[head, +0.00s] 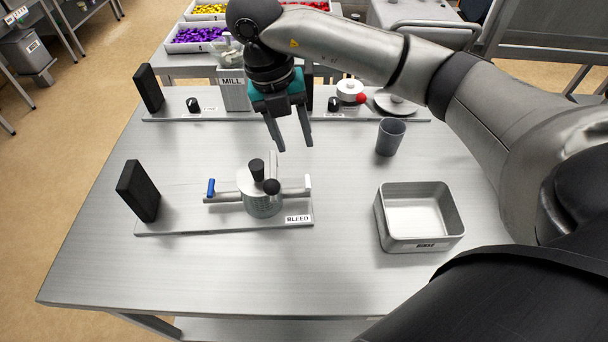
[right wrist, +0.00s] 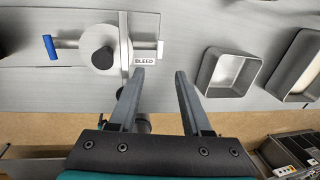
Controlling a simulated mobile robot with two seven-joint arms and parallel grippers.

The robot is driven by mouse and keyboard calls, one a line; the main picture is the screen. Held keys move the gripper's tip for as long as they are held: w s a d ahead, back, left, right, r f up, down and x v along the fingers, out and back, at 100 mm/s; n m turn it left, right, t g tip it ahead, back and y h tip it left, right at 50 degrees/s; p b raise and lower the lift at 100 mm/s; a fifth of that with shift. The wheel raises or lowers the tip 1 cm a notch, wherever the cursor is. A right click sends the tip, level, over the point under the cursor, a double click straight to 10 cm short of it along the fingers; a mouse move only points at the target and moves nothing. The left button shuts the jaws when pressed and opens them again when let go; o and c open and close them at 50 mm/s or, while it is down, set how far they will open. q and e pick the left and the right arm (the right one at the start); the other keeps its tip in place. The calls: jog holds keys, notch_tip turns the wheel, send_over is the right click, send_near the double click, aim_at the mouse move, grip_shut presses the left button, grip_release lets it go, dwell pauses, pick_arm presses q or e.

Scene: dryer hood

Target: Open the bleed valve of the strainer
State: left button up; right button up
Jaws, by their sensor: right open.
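The strainer (head: 262,200) is a metal cylinder with black knobs on top, standing on a flat base plate (head: 180,226). A pipe with a blue handle (head: 211,187) leaves its left side. A short pipe with a white handle (head: 308,182) leaves its right side, above the label BLEED (head: 297,218). In the right wrist view the white handle (right wrist: 160,49) and the BLEED label (right wrist: 145,60) lie just beyond the fingertips in the picture. My right gripper (head: 294,146) is open and empty, above the table and behind the strainer, touching nothing visible. My left gripper is out of view.
A black upright block (head: 138,190) stands at the plate's left end. A metal RINSE tray (head: 420,242) and a grey cup (head: 390,137) stand to the right. A rear panel carries the MILL unit (head: 234,94) and a red knob (head: 361,98). The front table strip is clear.

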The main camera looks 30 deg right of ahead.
aim_at(307, 181)
jog(key=f+b, duration=0.1)
jog(key=f, duration=0.2)
jog(key=d+f+b, duration=0.1)
jog(key=f, duration=0.3)
jog(key=f+b, duration=0.1)
jog(key=f, duration=0.2)
jog(key=shift+s+d+f, duration=0.15)
jog(key=shift+s+d, duration=0.2)
jog(key=shift+s, duration=0.05)
jog(key=shift+d+f, duration=0.25)
jog(key=shift+f, duration=0.7)
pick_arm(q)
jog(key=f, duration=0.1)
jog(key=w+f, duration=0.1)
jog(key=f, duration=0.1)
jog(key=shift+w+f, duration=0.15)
pick_arm(e)
jog(key=shift+f, duration=0.1)
jog(key=shift+c, duration=0.2)
grip_shut()
